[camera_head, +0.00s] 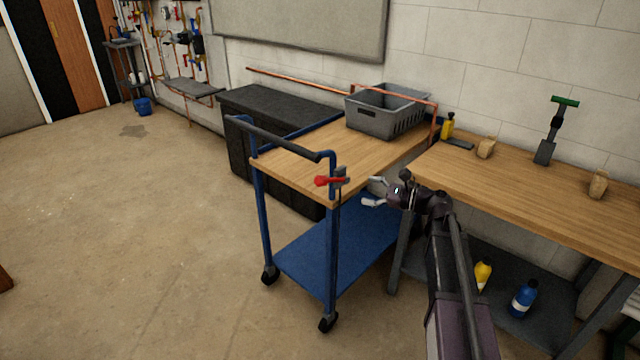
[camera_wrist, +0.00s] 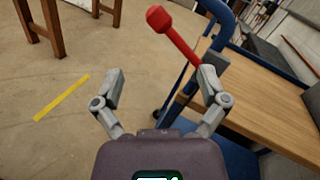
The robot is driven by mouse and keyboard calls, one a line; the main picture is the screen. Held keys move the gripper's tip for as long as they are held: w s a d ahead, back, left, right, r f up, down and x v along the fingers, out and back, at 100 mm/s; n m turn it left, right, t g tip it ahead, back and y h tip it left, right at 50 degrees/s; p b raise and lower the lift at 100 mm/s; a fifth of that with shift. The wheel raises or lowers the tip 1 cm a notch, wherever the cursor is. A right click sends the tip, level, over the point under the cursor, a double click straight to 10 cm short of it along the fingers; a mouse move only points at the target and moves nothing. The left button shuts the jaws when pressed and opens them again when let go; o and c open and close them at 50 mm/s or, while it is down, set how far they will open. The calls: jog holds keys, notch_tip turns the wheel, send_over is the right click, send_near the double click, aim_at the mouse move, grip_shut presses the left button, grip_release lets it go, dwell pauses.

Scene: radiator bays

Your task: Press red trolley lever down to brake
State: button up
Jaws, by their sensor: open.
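The red lever (camera_head: 328,181) sits on the near right corner post of the blue trolley (camera_head: 333,250), and its red end points left. In the wrist view the red lever (camera_wrist: 178,38) slants from upper left to lower right beside the blue post, its lower end partly behind my right finger. My gripper (camera_head: 375,192) is just right of the lever, and its fingers point toward it. The gripper also shows in the wrist view (camera_wrist: 160,85), with its fingers wide apart and nothing between them. I cannot tell whether a finger touches the lever.
A grey crate (camera_head: 383,113) stands on the trolley's wooden top. A workbench (camera_head: 540,195) with small tools is to the right. A black chest (camera_head: 270,110) stands behind the trolley. The floor to the left is clear. The wrist view shows a yellow floor strip (camera_wrist: 61,98).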

aim_at(327, 181)
jog(key=shift+a, duration=0.15)
jog(key=x, duration=1.3)
jog(key=shift+a, duration=0.35)
grip_shut()
